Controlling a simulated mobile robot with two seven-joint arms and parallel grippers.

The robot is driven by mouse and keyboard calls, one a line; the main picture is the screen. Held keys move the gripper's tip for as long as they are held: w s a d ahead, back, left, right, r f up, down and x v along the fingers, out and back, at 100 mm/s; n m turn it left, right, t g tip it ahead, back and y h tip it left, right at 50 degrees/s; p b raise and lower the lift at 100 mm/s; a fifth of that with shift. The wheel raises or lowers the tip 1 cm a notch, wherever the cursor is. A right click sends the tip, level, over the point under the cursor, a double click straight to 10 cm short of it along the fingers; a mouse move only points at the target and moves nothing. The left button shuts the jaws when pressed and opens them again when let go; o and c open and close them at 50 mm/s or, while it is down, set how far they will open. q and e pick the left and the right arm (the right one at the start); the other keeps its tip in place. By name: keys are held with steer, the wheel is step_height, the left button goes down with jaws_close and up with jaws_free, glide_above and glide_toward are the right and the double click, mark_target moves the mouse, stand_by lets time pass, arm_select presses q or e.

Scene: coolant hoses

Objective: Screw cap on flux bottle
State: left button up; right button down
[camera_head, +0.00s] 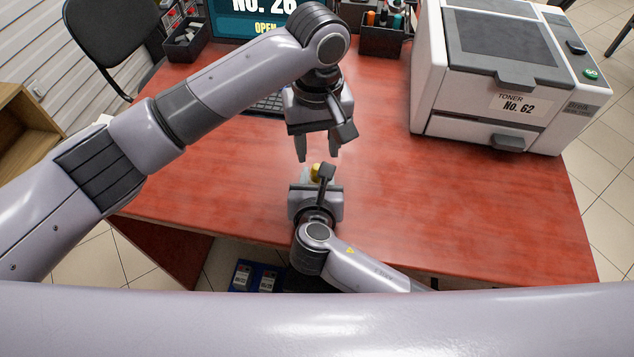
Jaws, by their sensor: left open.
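A small yellow piece (315,171) shows at the tips of my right gripper (314,180), near the front part of the desk. It appears to be part of the flux bottle; whether it is the cap or the body I cannot tell. My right gripper seems closed around it, and its body hides the rest. My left gripper (318,150) is open and empty, fingers pointing down, just above and beyond the yellow piece in the picture. A gap shows between its fingertips and that piece. No separate cap can be made out.
The red-brown desk (450,210) is clear to the right of my grippers. A large toner printer (505,75) stands at the back right. A keyboard (268,104), a monitor (255,28) and a dark pen holder (384,40) are at the back. A black chair (112,35) is at the left.

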mark_target(317, 166)
arm_select(q)
step_height(317, 166, down, 6)
steer(key=shift+r, duration=0.1)
stand_by(0.4)
jaws_close()
steer(key=m, duration=0.6)
steer(key=shift+m, duration=0.4)
